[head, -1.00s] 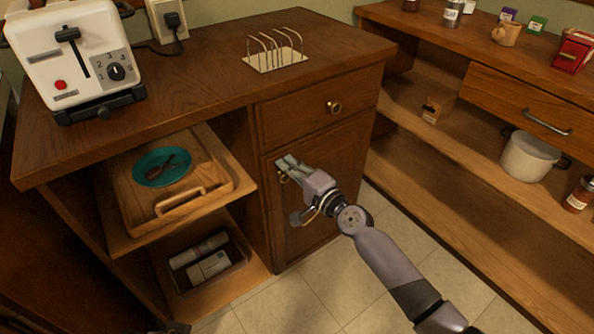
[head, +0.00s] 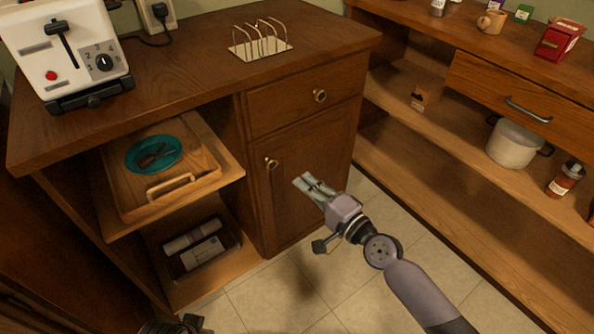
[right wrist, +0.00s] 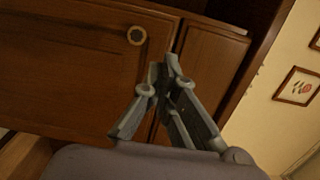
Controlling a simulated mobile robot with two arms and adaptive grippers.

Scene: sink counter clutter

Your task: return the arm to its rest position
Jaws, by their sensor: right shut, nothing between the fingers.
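My right gripper (head: 309,184) is shut and empty in the head view, in front of the lower cabinet door (head: 312,160) and apart from its round knob (head: 271,163). In the right wrist view the fingers (right wrist: 168,75) meet at their tips with nothing between them. Beyond them are a wooden cabinet front (right wrist: 70,75) and a ring-shaped knob (right wrist: 137,35). My right arm reaches in from the lower right of the head view. At the bottom left edge of the head view a dark part (head: 175,325) shows, perhaps my left gripper; its fingers cannot be made out.
A white toaster (head: 70,50) and a toast rack (head: 262,47) stand on the counter. A wooden tray (head: 200,185) with a teal plate (head: 135,157) lies on the shelf. A white pot (head: 513,146) stands on the right shelf. Tiled floor (head: 270,295) is clear.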

